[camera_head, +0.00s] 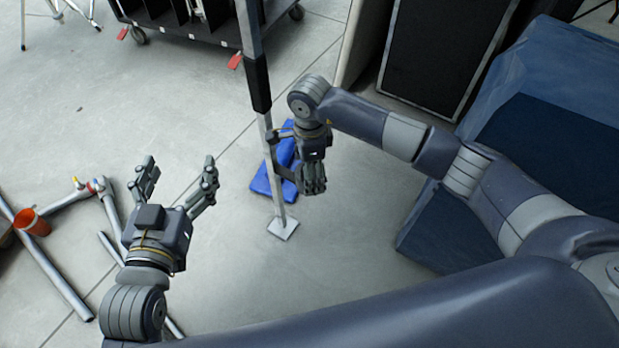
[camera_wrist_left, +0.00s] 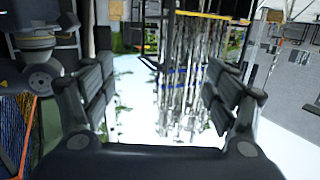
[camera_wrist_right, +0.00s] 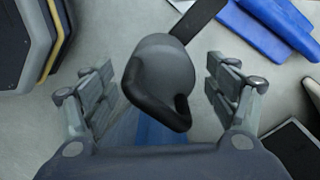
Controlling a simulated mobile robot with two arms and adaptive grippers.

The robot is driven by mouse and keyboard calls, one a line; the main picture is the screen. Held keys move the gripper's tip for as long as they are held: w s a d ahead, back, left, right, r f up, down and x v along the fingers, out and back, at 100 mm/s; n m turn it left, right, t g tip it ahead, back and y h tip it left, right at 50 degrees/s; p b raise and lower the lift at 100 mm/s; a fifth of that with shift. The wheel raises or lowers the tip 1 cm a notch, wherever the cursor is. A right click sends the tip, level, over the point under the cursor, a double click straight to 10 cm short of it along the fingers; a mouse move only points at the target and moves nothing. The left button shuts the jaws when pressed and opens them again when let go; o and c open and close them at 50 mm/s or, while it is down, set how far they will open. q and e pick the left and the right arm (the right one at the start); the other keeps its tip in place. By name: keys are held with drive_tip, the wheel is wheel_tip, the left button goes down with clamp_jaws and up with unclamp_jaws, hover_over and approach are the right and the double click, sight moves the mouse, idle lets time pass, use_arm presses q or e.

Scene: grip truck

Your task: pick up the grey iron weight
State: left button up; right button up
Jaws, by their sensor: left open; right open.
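The grey iron weight (camera_wrist_right: 165,75) shows in the right wrist view as a rounded grey body with a thick black loop handle (camera_wrist_right: 150,98). It appears between the two spread fingers of my right gripper (camera_wrist_right: 163,88), with a gap on each side. I cannot tell how far below the fingers it is. In the head view my right gripper (camera_head: 305,178) points down beside the upright pole, and I cannot make out the weight there. My left gripper (camera_head: 180,172) is open and empty at left, fingers pointing up the picture; its fingers also show in the left wrist view (camera_wrist_left: 160,85).
A pole with a square foot (camera_head: 283,228) stands close to my right gripper, with a blue object (camera_head: 284,165) behind it. Pipes (camera_head: 55,265) and an orange cup (camera_head: 32,223) lie at left. A large blue block (camera_head: 530,140) and dark case (camera_head: 445,50) flank the right.

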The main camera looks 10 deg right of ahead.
drive_tip(key=shift+f, duration=0.45)
use_arm(q)
drive_tip(key=shift+w+d+r+t, duration=0.15)
drive_tip(key=shift+r+t, duration=0.15)
drive_tip(key=shift+r, duration=0.35)
use_arm(e)
drive_tip(key=shift+c, duration=0.2)
drive_tip(key=c, duration=1.9)
drive_tip(key=shift+w+r, duration=0.1)
drive_tip(key=shift+r, duration=0.1)
clamp_jaws()
